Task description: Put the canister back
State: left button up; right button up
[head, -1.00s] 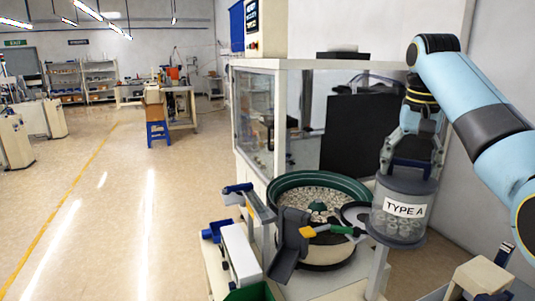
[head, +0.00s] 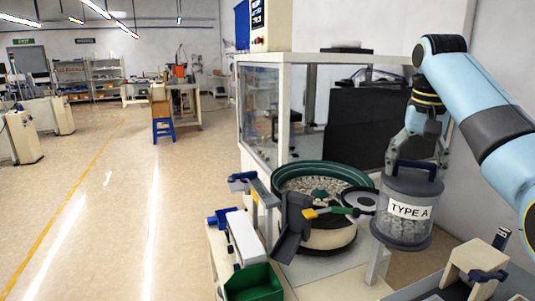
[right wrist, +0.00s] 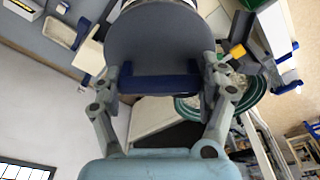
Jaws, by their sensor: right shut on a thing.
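The canister (head: 404,233) is a clear grey cylinder with a "TYPE A" label, a dark lid, a blue handle and small pale parts inside. My right gripper (head: 412,160) is shut on the handle and holds the canister upright, hanging to the right of the bowl feeder (head: 326,238) in the head view. In the right wrist view the blue handle (right wrist: 160,84) lies between the fingers of my right gripper (right wrist: 163,88), with the round lid (right wrist: 160,45) beyond. My left gripper is not in view.
The green-rimmed bowl holds many pale parts; a dark round plate (head: 360,198) sits beside it. A glass-sided cabinet (head: 268,105) stands behind. A green bin (head: 252,284) is at front left. A beige block with a blue clamp (head: 478,268) is at lower right. Open floor lies left.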

notch_tip(320, 180, down, 22)
jog(key=b, duration=2)
jog(key=shift+f+b, duration=0.25)
jog(key=shift+b, duration=0.15)
